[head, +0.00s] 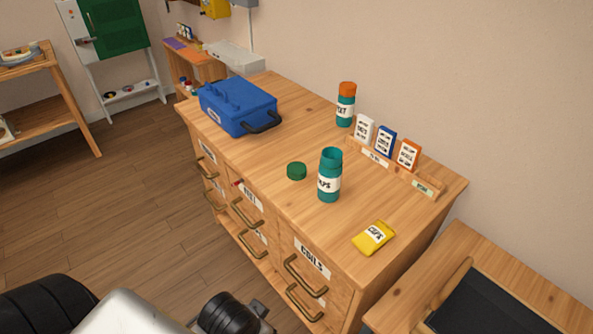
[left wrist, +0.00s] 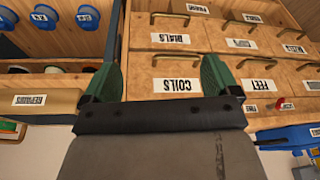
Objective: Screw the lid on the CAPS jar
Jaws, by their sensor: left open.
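The CAPS jar (head: 329,176) is a teal cylinder with a white label, standing upright and open-topped on the wooden dresser. A dark green round lid (head: 296,171) lies flat on the dresser top just left of the jar, apart from it. My left gripper (left wrist: 155,82) shows in the left wrist view with its two green fingers wide apart and nothing between them. It faces the drawer fronts, away from jar and lid, which are not in that view. In the head view, part of my arm shows at the bottom, but no fingertips. My right gripper is not seen.
On the dresser (head: 285,105) stand a blue toolbox (head: 238,105), a teal jar with an orange lid (head: 346,105), a rack with small boxes (head: 385,142), and a yellow packet (head: 374,238). Brass drawer handles (head: 305,276) stick out in front. The top around the lid is clear.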

